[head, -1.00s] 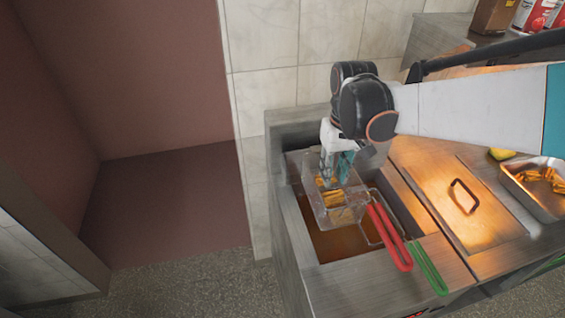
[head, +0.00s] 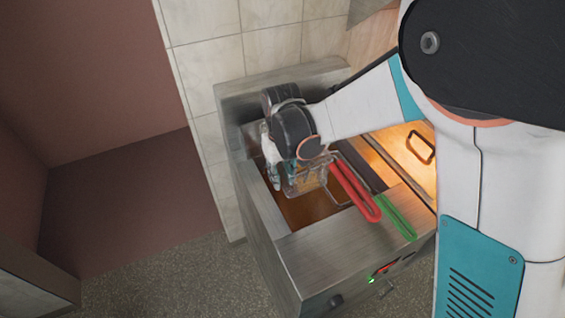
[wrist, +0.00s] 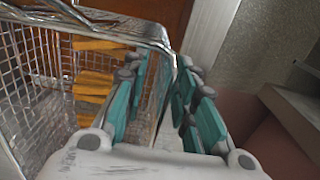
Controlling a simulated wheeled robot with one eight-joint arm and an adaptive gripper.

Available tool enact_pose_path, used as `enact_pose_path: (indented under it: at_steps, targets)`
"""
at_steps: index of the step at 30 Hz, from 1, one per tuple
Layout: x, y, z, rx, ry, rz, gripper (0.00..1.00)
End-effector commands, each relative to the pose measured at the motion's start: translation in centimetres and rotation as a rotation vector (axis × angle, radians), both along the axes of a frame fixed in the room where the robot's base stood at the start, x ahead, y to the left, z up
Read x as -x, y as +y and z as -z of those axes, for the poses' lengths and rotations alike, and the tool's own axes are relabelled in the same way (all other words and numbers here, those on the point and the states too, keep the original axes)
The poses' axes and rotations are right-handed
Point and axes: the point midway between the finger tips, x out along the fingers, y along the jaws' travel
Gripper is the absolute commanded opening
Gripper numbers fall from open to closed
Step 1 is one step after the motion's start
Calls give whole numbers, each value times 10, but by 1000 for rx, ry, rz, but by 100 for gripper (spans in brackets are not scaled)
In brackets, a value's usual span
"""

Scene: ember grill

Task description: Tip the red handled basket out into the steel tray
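The red handled basket (head: 309,181) is a wire basket at the fryer well, with its red handle (head: 355,192) pointing toward the front right. Golden fries lie inside and show in the wrist view (wrist: 93,84). My gripper (head: 270,165) is at the basket's left end. In the wrist view, my gripper (wrist: 164,78) has one teal-padded finger inside the basket wall and one outside, closed on the wire wall and rim between them. My wrist hides part of the basket in the head view. The steel tray is outside both current views.
A green handle (head: 399,224) lies beside the red one. The steel fryer (head: 345,245) has a front ledge and a well of brown oil (head: 305,212). A tiled wall (head: 205,75) stands behind. A lid with a dark handle (head: 420,147) is to the right, partly behind my arm.

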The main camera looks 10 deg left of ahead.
Motion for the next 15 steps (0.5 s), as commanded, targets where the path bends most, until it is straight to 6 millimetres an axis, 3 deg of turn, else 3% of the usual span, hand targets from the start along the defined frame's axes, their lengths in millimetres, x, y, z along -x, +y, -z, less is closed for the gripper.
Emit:
enact_pose_path:
  at_steps: [6,15]
  targets:
    - [0,0,14,0,0,1,26]
    - [0,0,15,0,0,1,24]
